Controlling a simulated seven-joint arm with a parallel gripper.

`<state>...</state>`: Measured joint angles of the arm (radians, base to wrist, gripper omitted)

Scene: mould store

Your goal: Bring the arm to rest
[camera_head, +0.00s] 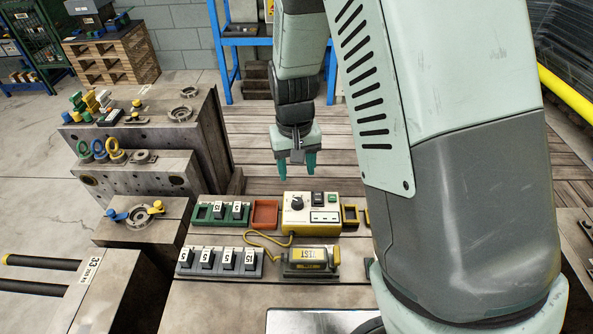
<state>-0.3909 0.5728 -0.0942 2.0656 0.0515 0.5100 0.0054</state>
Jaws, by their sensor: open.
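My gripper (297,166) hangs straight down from my arm near the picture's centre, above the far part of the slatted bench (268,187). Its two green fingertips are apart with nothing between them. It is clear of the cream control box (310,209), which has a black knob and switches and stands nearer than the gripper. My large arm link covers much of the right side of the view and hides part of the bench.
A green tray (197,222) and a grey rack (182,270) hold black numbered blocks. An orange tray (265,214) and a yellow-grey tester (309,258) with a yellow cable lie beside them. Steel mould blocks (140,172) with coloured rings stand left. A blue frame (226,62) stands behind.

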